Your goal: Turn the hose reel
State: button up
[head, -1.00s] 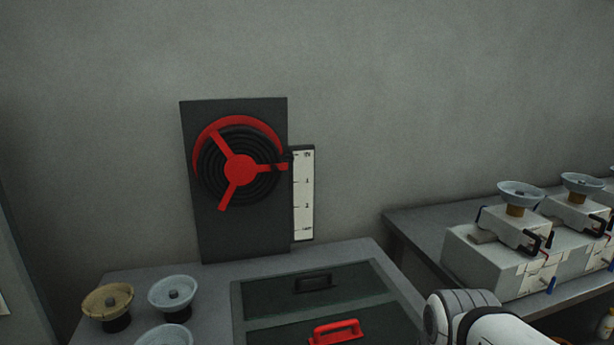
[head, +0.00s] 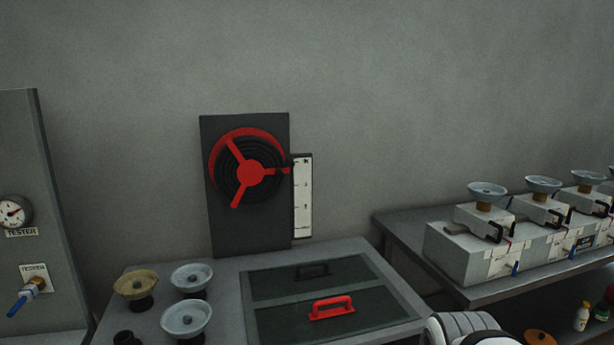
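The hose reel (head: 248,171) is red with three spokes and a black coiled hose behind them. It is mounted on a dark upright panel (head: 224,232) at the back of a grey table. A white scale strip (head: 303,198) with marks stands at the panel's right side, and a small dark piece reaches from the reel to it. My white arm shows at the bottom edge, right of the table. My gripper is out of view.
The table holds a dark panelled top with a red handle (head: 331,308) and several bowl-topped knobs (head: 191,278). A tester cabinet (head: 30,180) stands at left. A right-hand bench (head: 404,232) carries several white devices. The wall around the reel is clear.

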aim_at(247, 165)
jog(key=u, duration=0.15)
jog(key=i, duration=0.9)
jog(key=z, duration=0.2)
jog(key=k, duration=0.8)
jog(key=u, duration=0.2)
jog(key=i, duration=0.8)
jog(key=z, duration=0.05)
